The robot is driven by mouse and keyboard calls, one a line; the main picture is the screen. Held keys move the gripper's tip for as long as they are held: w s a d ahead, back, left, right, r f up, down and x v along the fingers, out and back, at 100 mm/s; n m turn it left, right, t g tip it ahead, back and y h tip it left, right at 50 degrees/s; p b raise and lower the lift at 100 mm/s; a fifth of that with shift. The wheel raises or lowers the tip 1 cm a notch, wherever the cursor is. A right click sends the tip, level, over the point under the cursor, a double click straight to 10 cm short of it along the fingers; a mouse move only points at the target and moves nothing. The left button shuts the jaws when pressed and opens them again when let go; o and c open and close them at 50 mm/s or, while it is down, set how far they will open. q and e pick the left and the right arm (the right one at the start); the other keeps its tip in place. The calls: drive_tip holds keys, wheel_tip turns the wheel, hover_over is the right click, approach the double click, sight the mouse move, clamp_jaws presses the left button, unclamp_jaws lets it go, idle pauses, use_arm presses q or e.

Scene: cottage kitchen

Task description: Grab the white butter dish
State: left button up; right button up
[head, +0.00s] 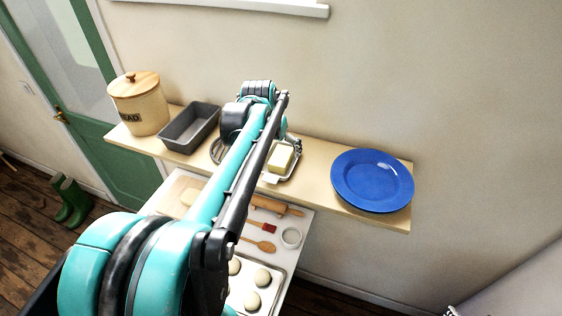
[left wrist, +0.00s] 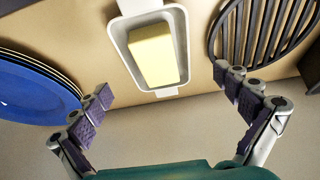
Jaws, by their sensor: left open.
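The white butter dish (left wrist: 184,42) holds a yellow block of butter (left wrist: 152,54) and has a tab handle at each end. In the head view the dish (head: 270,178) stands on the wooden wall shelf, partly hidden by my left arm. The butter shows there too. My left gripper (left wrist: 164,85) is open and empty. In the left wrist view its fingers are spread to either side of the dish's near end, apart from it. In the head view my arm hides most of this gripper.
On the shelf (head: 330,192), blue plates (head: 372,180) are stacked right of the dish. A dark slatted rack (left wrist: 262,28), a grey loaf pan (head: 188,128) and a bread bin (head: 138,104) are left of it. Below is a surface with a rolling pin (head: 276,205) and a dough tray.

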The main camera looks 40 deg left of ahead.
sight(281, 156)
use_arm(q)
drive_tip(key=x, duration=0.6)
drive_tip(key=shift+w+d+r+p, duration=0.1)
drive_tip(key=shift+d+p, duration=0.05)
drive_tip(key=shift+p, duration=0.15)
drive_tip(key=c, duration=1.2)
